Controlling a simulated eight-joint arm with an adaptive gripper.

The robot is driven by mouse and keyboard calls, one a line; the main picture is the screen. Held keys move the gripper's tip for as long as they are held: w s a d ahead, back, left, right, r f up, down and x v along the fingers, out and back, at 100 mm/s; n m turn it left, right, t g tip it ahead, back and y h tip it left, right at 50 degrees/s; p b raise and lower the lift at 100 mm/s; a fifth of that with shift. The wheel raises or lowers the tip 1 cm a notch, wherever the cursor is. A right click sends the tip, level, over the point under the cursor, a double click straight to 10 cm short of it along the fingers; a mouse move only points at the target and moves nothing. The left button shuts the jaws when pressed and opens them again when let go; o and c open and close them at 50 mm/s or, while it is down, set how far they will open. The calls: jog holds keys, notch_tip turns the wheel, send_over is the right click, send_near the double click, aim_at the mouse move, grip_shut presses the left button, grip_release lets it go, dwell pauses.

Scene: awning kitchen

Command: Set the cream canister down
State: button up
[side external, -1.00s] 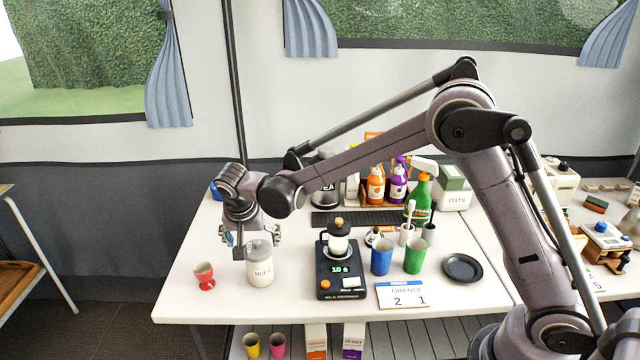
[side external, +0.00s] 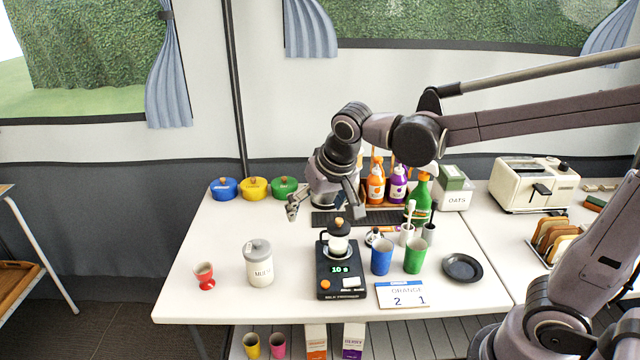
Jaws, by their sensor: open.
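The cream canister (side external: 259,269) stands upright on the white table. It has a grey lid with a knob and dark lettering, partly legible as "MUE". A red egg cup (side external: 205,276) stands a little to its left. My gripper (side external: 326,212) is open and empty, up and to the right of the canister and apart from it. It hangs behind the black device (side external: 340,284), which carries a small jar with a wooden knob (side external: 338,236).
Blue, yellow and green lidded pots (side external: 254,188) line the back left. A blue cup (side external: 381,256), a green cup (side external: 414,255), a dark plate (side external: 462,268) and bottles (side external: 376,184) stand to the right. The table's front left is clear.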

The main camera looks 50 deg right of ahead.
jog(key=s+d+f+n+t+y, duration=0.1)
jog(key=s+d+f+n+t, duration=0.1)
jog(key=s, duration=1)
jog(key=shift+d+f+n, duration=0.15)
jog(key=shift+d+n, duration=0.7)
jog(key=shift+n, duration=0.25)
